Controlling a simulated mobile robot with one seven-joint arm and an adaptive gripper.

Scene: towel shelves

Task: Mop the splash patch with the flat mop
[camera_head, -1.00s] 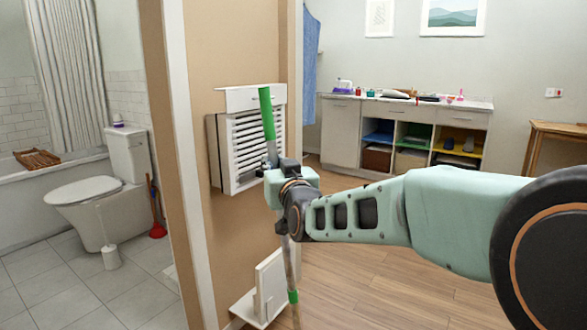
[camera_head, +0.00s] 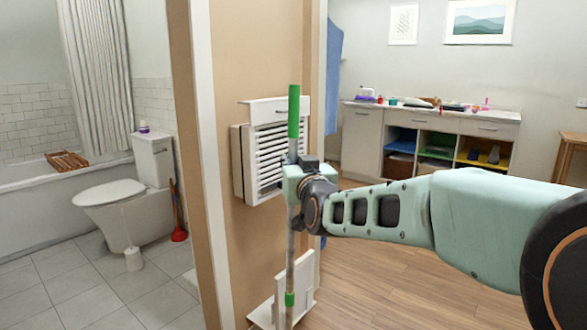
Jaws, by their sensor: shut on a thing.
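My gripper (camera_head: 296,185) is shut on the shaft of the flat mop (camera_head: 293,112), in the middle of the head view. The mop stands close to upright, with a green grip at the top and a green collar (camera_head: 290,299) low on its grey pole. The mop head is below the bottom edge of the picture. I do not see the splash patch in this view.
A white slatted wall cabinet (camera_head: 265,155) hangs on the tan partition (camera_head: 225,220) behind the mop. A white stand (camera_head: 268,314) is on the floor below it. A toilet (camera_head: 125,205), brush and red plunger (camera_head: 178,236) are left. Wood floor (camera_head: 385,290) is clear at right.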

